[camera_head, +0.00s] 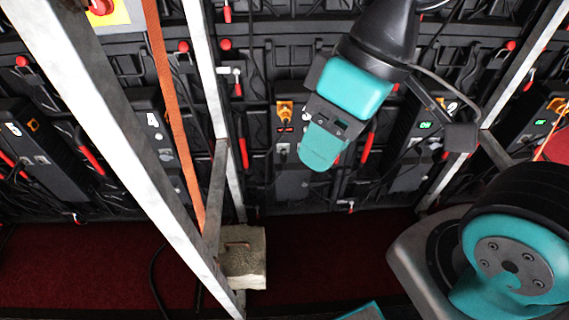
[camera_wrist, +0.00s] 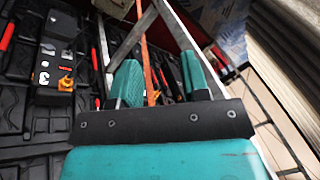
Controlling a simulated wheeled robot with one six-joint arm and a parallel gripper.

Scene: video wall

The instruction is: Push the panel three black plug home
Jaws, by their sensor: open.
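The panel three box (camera_head: 290,170) is on the black video wall, left of my gripper in the camera_head view. The wrist view shows the same box with a white 3 (camera_wrist: 43,77) and an orange plug (camera_wrist: 66,83). In the camera_head view its orange plug (camera_head: 285,110) sits above a small red display (camera_head: 285,129). Below that, a small black plug (camera_head: 283,149) with a cable is at a pale socket; how deep it sits I cannot tell. My gripper (camera_head: 322,155) is open and empty, its teal fingers right of the plug. Both fingers (camera_wrist: 161,85) show in the wrist view.
Metal frame struts (camera_head: 120,160) and an orange strap (camera_head: 172,110) cross the left side. A pale block (camera_head: 243,265) stands at a strut's foot on the red carpet (camera_head: 330,260). Neighbouring boxes show green displays (camera_head: 425,125). Cables and red handles (camera_head: 368,143) surround the panel.

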